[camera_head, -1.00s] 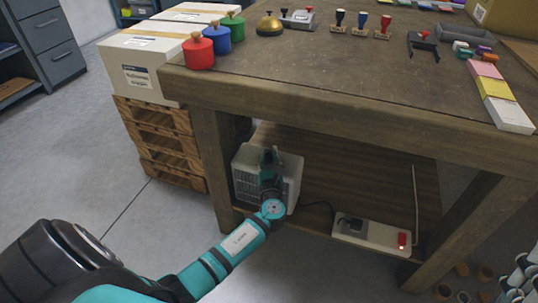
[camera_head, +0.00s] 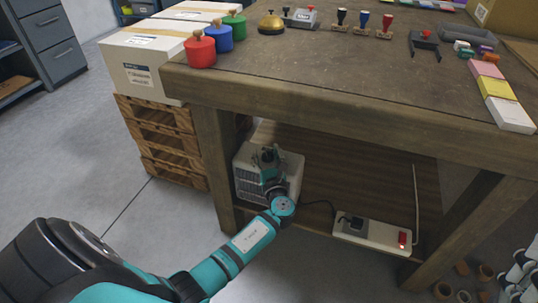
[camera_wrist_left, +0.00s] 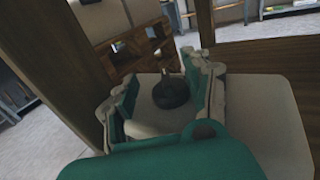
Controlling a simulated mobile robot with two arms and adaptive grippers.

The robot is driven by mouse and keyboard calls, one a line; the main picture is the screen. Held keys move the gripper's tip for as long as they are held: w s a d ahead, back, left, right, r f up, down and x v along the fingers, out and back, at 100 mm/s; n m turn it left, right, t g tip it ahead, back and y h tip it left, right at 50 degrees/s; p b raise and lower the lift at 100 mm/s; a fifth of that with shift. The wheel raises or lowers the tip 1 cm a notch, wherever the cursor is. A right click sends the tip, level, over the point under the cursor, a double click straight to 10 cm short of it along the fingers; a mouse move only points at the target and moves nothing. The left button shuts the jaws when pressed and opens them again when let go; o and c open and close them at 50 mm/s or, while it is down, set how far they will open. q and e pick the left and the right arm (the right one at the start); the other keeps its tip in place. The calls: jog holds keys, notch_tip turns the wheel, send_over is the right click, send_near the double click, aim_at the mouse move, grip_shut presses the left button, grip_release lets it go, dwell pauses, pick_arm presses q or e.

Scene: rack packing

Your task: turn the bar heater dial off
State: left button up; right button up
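The bar heater (camera_head: 249,178) is a pale box with a grille on its front, on the low shelf under the workbench. My left gripper (camera_head: 267,153) is over its top, with the arm reaching in from the lower left. In the left wrist view, a dark round dial (camera_wrist_left: 171,93) with a raised knob stands on the heater's pale top (camera_wrist_left: 262,110). The two teal fingers of my left gripper (camera_wrist_left: 160,80) are apart, one on each side of the dial. I cannot tell whether the right-hand finger touches it. My right gripper is not in view.
The workbench top (camera_head: 330,75) overhangs the shelf. A bench leg (camera_head: 214,165) stands left of the heater. A power strip (camera_head: 372,234) with a red switch lies to its right, with a dark cable between them. Wooden pallets (camera_head: 160,145) are at the left.

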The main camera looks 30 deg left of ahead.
pick_arm(q)
jog(key=shift+o, duration=1)
jog(key=shift+s+f, duration=0.1)
jog(key=shift+f, duration=0.05)
jog(key=shift+d, duration=0.1)
jog(key=shift+d, duration=0.1)
jog(key=shift+d, duration=0.25)
jog(key=v, duration=1.1)
jog(key=shift+s, duration=0.25)
